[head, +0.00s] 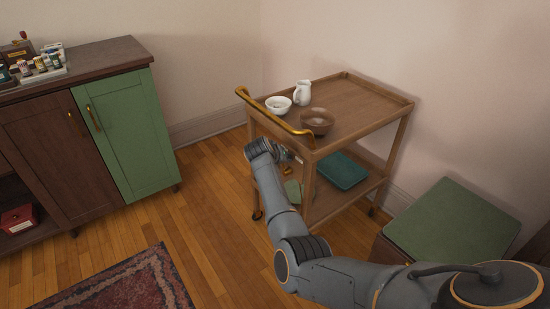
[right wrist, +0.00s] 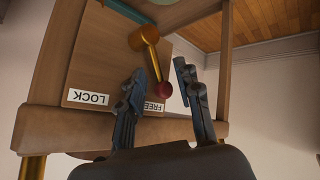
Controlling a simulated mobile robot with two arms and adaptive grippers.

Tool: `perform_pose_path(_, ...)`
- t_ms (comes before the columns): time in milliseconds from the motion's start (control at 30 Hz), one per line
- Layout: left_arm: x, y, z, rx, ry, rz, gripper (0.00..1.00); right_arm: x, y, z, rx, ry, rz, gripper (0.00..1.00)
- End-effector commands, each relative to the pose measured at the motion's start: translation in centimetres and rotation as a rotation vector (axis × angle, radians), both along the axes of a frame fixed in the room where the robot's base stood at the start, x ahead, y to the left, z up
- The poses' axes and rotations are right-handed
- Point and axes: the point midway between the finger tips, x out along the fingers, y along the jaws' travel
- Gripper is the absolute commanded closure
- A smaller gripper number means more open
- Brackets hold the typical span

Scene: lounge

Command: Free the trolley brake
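The wooden trolley (head: 350,102) stands against the wall in the head view, with a brass handle (head: 275,113). Its brake lever (right wrist: 150,50) is brass with a red knob (right wrist: 165,90), mounted on a wooden plate with a LOCK label (right wrist: 90,97) and a FREE label (right wrist: 153,105). The lever's knob end lies beside the FREE label, which a finger partly covers. My right gripper (right wrist: 161,70) is open, its fingers on either side of the knob in the picture; I see no clear contact. In the head view the hand is at the trolley's near end. My left gripper is not in view.
Two bowls (head: 318,122) (head: 278,105) and a white jug (head: 303,93) stand on the trolley top. A teal item (head: 342,171) lies on the lower shelf. A green-topped box (head: 455,222) stands right, a cabinet (head: 125,130) left.

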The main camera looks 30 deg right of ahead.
Motion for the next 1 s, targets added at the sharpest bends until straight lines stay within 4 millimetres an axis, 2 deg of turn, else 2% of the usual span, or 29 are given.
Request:
perform_pose_path(533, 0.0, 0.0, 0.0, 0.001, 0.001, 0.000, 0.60, -3.9, 5.3, 6.4, 0.001, -0.004, 0.001, 0.66)
perform_pose_path(700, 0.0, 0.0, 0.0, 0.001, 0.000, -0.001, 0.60, -4.5, 6.0, 7.3, 0.000, -0.001, 0.001, 0.66)
perform_pose_path(1000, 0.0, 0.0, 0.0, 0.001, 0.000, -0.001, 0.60, -4.6, 6.1, 7.4, 0.000, -0.001, 0.001, 0.66)
